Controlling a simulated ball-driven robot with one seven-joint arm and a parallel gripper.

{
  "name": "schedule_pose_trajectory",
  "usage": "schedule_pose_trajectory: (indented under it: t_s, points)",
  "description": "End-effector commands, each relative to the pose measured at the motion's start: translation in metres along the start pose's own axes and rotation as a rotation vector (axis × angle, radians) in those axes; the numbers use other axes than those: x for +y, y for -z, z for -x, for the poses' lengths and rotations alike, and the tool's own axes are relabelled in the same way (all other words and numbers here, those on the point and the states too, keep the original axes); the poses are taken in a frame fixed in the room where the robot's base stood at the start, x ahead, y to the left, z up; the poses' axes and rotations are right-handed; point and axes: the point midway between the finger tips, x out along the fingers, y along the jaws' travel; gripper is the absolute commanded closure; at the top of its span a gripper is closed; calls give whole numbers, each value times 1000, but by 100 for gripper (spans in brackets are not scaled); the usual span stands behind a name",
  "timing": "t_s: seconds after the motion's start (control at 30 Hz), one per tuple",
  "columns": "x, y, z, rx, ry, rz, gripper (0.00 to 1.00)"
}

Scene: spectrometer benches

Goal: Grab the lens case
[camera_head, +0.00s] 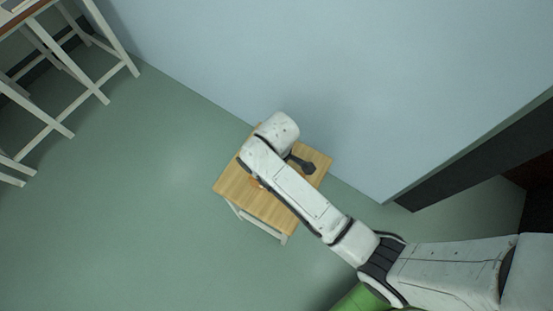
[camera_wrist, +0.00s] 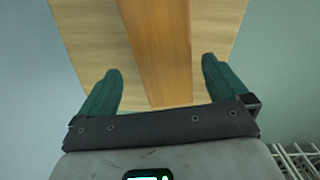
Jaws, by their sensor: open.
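A long orange-brown wooden block or box (camera_wrist: 160,50), which looks like the lens case, lies on a light wooden table top (camera_wrist: 95,40) in the wrist view. It runs from the top edge down between my fingers. My gripper (camera_wrist: 161,68) is open, with one green finger on each side of it and a visible gap on both sides. I cannot tell the height of the fingers above the table. In the head view my arm hides most of the case; a small orange patch (camera_head: 255,182) shows beside the arm on the small table (camera_head: 229,184).
A dark grey object (camera_head: 303,164) shows on the table's right part in the head view. A pale blue wall (camera_head: 330,70) stands close behind the table. White-legged furniture (camera_head: 75,75) is at the upper left. The green floor between is clear.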

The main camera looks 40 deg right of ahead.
Motion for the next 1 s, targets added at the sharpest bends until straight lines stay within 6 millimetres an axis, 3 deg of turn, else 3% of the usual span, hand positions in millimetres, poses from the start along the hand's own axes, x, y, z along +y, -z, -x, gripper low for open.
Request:
schedule_pose_trajectory:
  t_s: [0.23,0.5,0.83,1.0]
  points:
    - [-2,-1,-20,-2,1,0,0]
    - [-4,-1,-57,-1,0,-2,0]
    - [-4,-1,-62,1,-1,-1,0]
    - [-4,-1,-62,1,-1,-1,16]
